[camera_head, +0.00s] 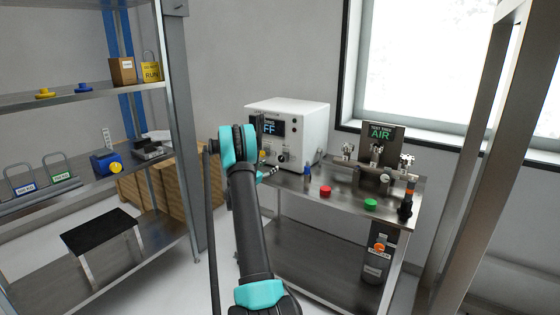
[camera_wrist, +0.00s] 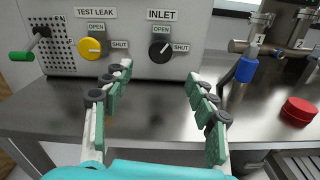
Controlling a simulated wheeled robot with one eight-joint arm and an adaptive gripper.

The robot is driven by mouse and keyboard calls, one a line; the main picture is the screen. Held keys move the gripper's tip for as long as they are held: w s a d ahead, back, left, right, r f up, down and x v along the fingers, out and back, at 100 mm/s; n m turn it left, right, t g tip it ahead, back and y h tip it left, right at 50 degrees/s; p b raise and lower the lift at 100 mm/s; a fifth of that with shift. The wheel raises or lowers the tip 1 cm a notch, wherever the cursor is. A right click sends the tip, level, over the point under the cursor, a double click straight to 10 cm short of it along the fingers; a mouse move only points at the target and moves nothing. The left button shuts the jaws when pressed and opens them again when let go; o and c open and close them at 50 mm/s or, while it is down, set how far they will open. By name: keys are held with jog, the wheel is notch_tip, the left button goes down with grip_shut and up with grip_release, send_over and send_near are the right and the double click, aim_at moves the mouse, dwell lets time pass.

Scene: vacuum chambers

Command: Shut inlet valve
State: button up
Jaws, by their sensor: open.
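The inlet valve knob (camera_wrist: 161,51) is a round black dial under the INLET label on the white machine's front panel. OPEN is printed above it and SHUT to its right. A pale pointer mark shows on its upper part, but I cannot tell its exact setting. My gripper (camera_wrist: 161,88) is open and empty in the wrist view, its green-padded fingers spread wide below and in front of the knob, not touching it. In the head view my gripper (camera_head: 270,175) is partly hidden by my arm, near the front of the white machine (camera_head: 305,125).
A red cap (camera_wrist: 297,111) lies on the steel bench at right. A metal shelf (camera_head: 100,85) stands left.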

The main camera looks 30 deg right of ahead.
aim_at(281, 159)
jog(key=x, duration=1.2)
jog(key=shift+c, duration=0.4)
jog(key=c, duration=1.1)
jog(key=shift+m, duration=0.4)
jog(key=m, duration=0.4)
jog(key=shift+s+m, duration=0.1)
jog(key=shift+m, duration=0.2)
jog(key=m, duration=0.5)
jog(key=shift+m, duration=0.4)
